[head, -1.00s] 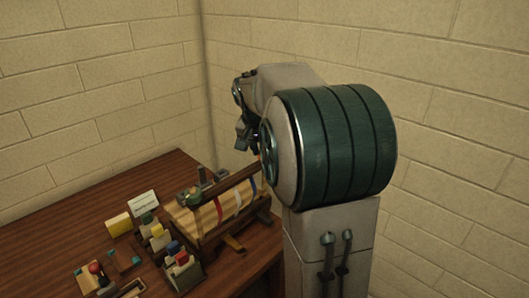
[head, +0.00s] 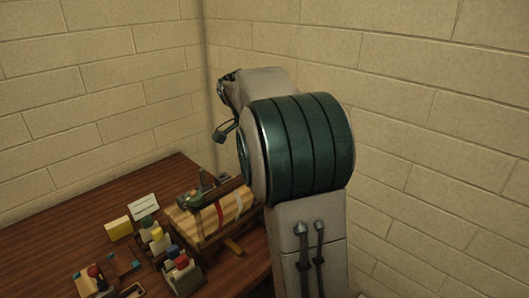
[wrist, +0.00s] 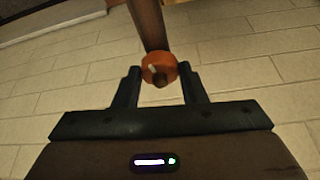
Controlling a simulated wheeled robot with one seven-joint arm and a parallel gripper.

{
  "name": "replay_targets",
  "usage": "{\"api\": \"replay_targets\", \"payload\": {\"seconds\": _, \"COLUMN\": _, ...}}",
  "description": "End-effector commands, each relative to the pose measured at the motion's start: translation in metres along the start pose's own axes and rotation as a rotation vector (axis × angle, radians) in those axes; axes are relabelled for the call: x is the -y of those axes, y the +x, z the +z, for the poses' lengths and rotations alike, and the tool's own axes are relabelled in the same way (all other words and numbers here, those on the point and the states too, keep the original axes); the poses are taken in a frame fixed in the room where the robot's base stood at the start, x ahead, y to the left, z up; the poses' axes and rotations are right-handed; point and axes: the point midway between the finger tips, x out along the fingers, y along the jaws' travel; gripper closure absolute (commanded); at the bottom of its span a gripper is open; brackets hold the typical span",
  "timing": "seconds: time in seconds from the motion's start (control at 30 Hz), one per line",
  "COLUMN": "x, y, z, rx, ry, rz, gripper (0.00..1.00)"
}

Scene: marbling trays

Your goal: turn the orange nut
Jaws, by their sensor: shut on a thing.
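The orange nut (wrist: 151,60) sits on a brown bar in the wrist view, with a pale mark on its face and a darker stub at its centre. My gripper (wrist: 159,70) is shut on it, one dark finger at each side. In the head view my own arm stands in front of this area, and I cannot make out the nut there.
A dark wooden table (head: 60,235) fills the lower left. It carries a wooden stand with coloured bands (head: 205,222), a rack of capped bottles (head: 182,278), a white card (head: 143,206) and a yellow block (head: 118,229). Brick walls close in behind and to the right.

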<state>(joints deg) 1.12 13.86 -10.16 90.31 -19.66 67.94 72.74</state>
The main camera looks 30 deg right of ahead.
Motion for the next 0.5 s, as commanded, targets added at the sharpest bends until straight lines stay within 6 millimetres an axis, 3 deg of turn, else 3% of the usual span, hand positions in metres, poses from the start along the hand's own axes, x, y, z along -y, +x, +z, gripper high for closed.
{"api": "replay_targets", "payload": {"seconds": 0.37, "x": -0.0002, "y": 0.001, "z": 0.0007, "rx": 0.002, "ry": 0.003, "rz": 0.003, "gripper": 0.85}}
{"api": "replay_targets", "payload": {"seconds": 0.4, "x": -0.0002, "y": 0.001, "z": 0.0007, "rx": 0.002, "ry": 0.003, "rz": 0.003, "gripper": 0.54}}
{"api": "replay_targets", "payload": {"seconds": 0.47, "x": -0.0002, "y": 0.001, "z": 0.0006, "rx": 0.002, "ry": 0.003, "rz": 0.003, "gripper": 0.41}}
{"api": "replay_targets", "payload": {"seconds": 0.5, "x": -0.0002, "y": 0.0009, "z": 0.0006, "rx": 0.002, "ry": 0.003, "rz": 0.003, "gripper": 0.41}}
